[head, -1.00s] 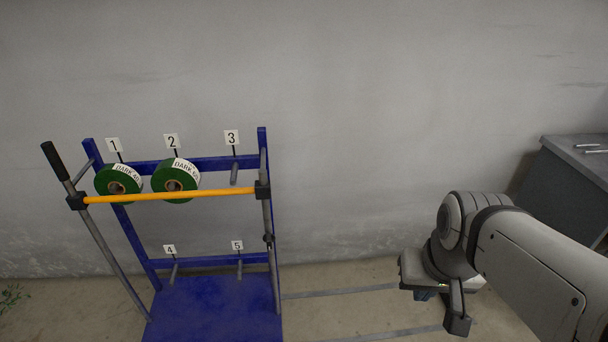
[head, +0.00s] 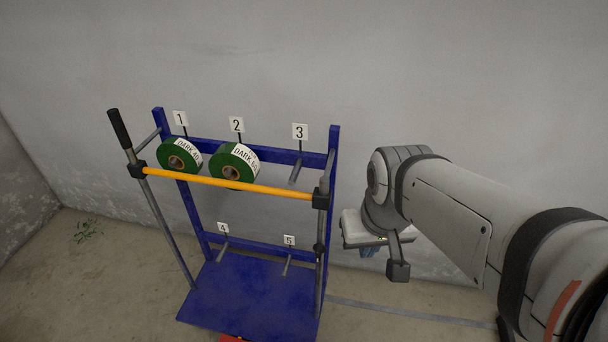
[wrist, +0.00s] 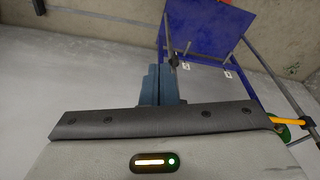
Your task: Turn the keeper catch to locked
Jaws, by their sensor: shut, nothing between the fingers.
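A blue rack (head: 255,285) carries a yellow bar (head: 240,186) across its front, with a black block at each end. The right block (head: 321,199) sits on the grey right post. A smaller dark knob (head: 319,249) is lower on that post and also shows in the wrist view (wrist: 174,61). I cannot tell for certain which of these is the keeper catch, or its setting. My gripper (head: 369,251) is right of the rack, mostly hidden by my arm. In the wrist view its blue fingers (wrist: 161,80) are shut and empty, apparently apart from the post.
Two green reels (head: 234,167) hang on pegs 1 and 2 behind the bar. Pegs 3, 4 and 5 are bare. A black-handled lever (head: 120,128) rises at the left. A grey wall stands behind. Something red (head: 230,338) shows at the bottom edge.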

